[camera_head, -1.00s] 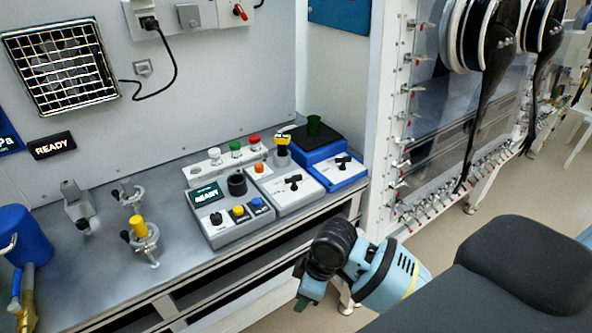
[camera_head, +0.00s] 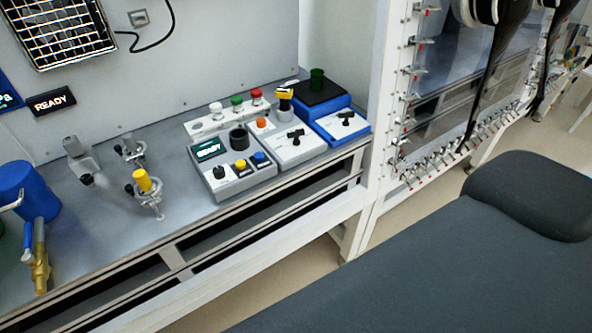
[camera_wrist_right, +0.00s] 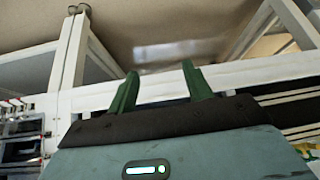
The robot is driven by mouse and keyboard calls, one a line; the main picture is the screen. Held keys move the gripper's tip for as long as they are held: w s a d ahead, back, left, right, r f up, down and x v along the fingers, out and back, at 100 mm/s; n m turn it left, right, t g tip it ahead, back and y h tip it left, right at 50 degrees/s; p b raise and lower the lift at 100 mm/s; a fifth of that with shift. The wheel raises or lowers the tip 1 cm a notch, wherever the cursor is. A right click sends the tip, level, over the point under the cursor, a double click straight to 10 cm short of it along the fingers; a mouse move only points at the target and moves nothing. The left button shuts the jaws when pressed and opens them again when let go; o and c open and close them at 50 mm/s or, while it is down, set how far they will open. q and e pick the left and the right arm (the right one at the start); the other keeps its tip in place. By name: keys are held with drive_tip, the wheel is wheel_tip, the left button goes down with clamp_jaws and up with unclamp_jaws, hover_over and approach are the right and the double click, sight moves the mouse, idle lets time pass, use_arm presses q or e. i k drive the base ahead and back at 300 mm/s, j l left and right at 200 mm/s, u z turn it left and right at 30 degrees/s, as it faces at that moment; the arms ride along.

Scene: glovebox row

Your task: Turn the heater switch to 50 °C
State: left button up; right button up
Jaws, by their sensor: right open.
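A blue unit (camera_head: 345,127) stands at the right end of the grey bench, with a black plate (camera_head: 318,93) on top and a green cup (camera_head: 316,80) on the plate. Its sloped white front carries a black knob (camera_head: 344,118). Just left is a white box (camera_head: 294,147) with a similar black knob (camera_head: 296,136). The labels are too small to read, so I cannot tell which knob is the heater switch. My right gripper (camera_wrist_right: 160,72) shows in the wrist view, its two green fingers apart with nothing between them. Neither gripper shows in the head view.
A grey control box (camera_head: 232,178) with a READY display and small knobs stands left of the white box. Metal clamps, one with a yellow knob (camera_head: 142,181), and a blue canister (camera_head: 25,190) are farther left. A white frame post (camera_head: 385,110) rises right of the bench.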

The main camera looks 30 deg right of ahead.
sight(292, 134)
drive_tip(key=j+z, duration=0.15)
drive_tip(key=z, duration=0.35)
drive_tip(key=j+z, duration=0.15)
drive_tip(key=z, duration=0.35)
drive_tip(key=j+z, duration=0.1)
drive_tip(key=z, duration=0.4)
drive_tip(key=k, duration=0.05)
